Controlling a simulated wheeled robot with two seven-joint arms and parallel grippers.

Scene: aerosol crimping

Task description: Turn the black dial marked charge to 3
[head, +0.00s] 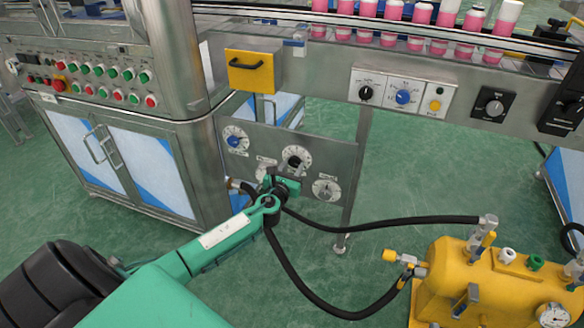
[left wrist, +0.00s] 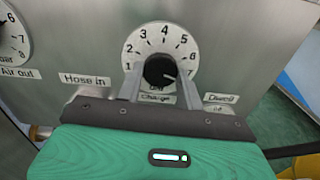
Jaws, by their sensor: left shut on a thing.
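The black charge dial (head: 295,157) sits on a steel plate below the conveyor. In the left wrist view the dial (left wrist: 158,68) has a white scale plate numbered 1 to 7, with Off at the bottom and a Charge label below. The white mark on its knob points to the right, about toward 7. My left gripper (head: 283,180) reaches the plate from below. In the left wrist view its two fingers (left wrist: 160,82) lie on either side of the knob, shut on it. My right gripper is out of view.
A blue dial (head: 234,141) is on the plate's upper left, and a grey dial (head: 326,188) on its lower right. A yellow tank (head: 490,285) stands at the lower right. The conveyor (head: 420,50) crosses above.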

